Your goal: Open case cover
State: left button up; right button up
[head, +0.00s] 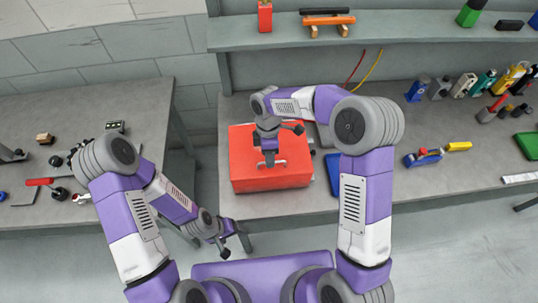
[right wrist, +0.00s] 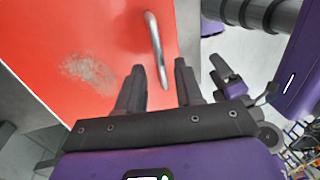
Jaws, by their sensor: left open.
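The red case (head: 250,180) sits on the middle workbench in the head view, and its cover looks shut. In the right wrist view, its red face (right wrist: 105,35) has a grey scuffed patch and a curved silver handle (right wrist: 154,42). My right gripper (right wrist: 159,66) is open, with the handle's near end showing between its fingers; I cannot tell if they touch. In the head view, my right gripper (head: 269,155) is above the case and hides part of its top. My left gripper (head: 236,242) is open and empty, low in front of the bench, away from the case.
A blue flat item (head: 333,172) lies just right of the case. Several small tools and coloured bottles stand on the right part of the bench (head: 440,185). A shelf (head: 400,35) runs above. A second bench (head: 140,105) with tools is at left.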

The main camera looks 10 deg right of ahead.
jog(key=shift+s+f, duration=0.2)
jog(key=shift+f, duration=0.05)
grip_shut()
jog(key=shift+w, duration=0.1)
dwell(1.2)
